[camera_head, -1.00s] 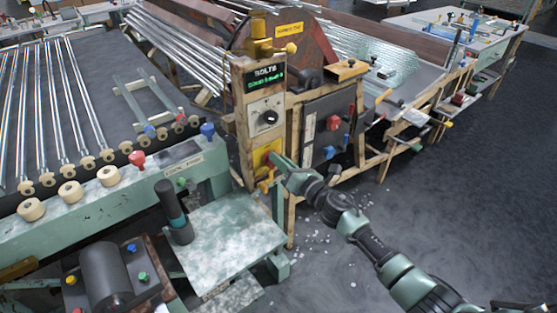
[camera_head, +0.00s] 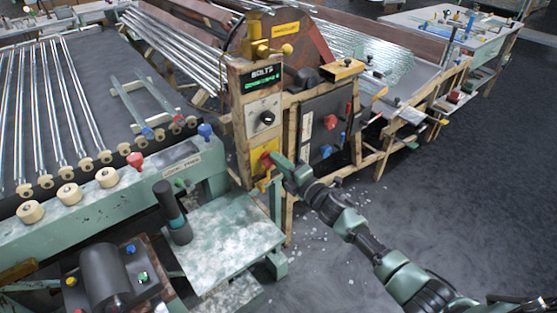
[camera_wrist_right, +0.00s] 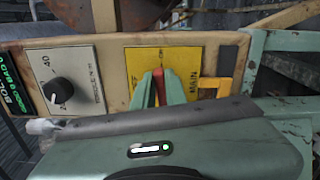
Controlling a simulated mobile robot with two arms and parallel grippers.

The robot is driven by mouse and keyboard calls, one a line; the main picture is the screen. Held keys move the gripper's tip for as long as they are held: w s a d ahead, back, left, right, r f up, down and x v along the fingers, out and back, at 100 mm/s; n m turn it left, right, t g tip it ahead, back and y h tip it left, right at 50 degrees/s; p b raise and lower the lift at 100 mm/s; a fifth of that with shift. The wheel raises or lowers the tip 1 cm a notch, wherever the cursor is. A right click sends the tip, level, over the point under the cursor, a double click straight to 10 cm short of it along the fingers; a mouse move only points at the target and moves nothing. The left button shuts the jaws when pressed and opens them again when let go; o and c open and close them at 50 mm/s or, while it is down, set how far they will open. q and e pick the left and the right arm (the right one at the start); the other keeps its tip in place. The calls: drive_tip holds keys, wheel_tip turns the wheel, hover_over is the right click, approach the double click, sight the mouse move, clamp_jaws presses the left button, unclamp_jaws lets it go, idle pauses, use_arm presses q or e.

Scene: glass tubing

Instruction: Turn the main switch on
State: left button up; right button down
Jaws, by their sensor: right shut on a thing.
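The main switch is a red handle (camera_head: 266,160) on a yellow plate (camera_head: 262,148) low on the wooden control post. In the right wrist view the yellow plate (camera_wrist_right: 140,62) reads "MAIN", and the red handle (camera_wrist_right: 161,86) stands between my green fingers. My right gripper (camera_head: 274,163) reaches the plate from the lower right and is shut on the handle. Its fingers also show in the right wrist view (camera_wrist_right: 158,90); they hide part of the handle. My left gripper is not in view.
A black dial (camera_head: 267,118) and a lit green display (camera_head: 264,78) sit above the plate. A yellow-orange bracket (camera_wrist_right: 215,88) is beside the handle. A black panel (camera_head: 325,125) with red and blue knobs stands to the right. A green side table (camera_head: 225,235) lies below.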

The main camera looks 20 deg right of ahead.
drive_tip(key=shift+f+m, duration=0.2)
drive_tip(key=shift+m, duration=0.6)
drive_tip(key=c, duration=1.4)
unclamp_jaws()
drive_tip(key=shift+c, duration=0.2)
drive_tip(key=v, duration=0.8)
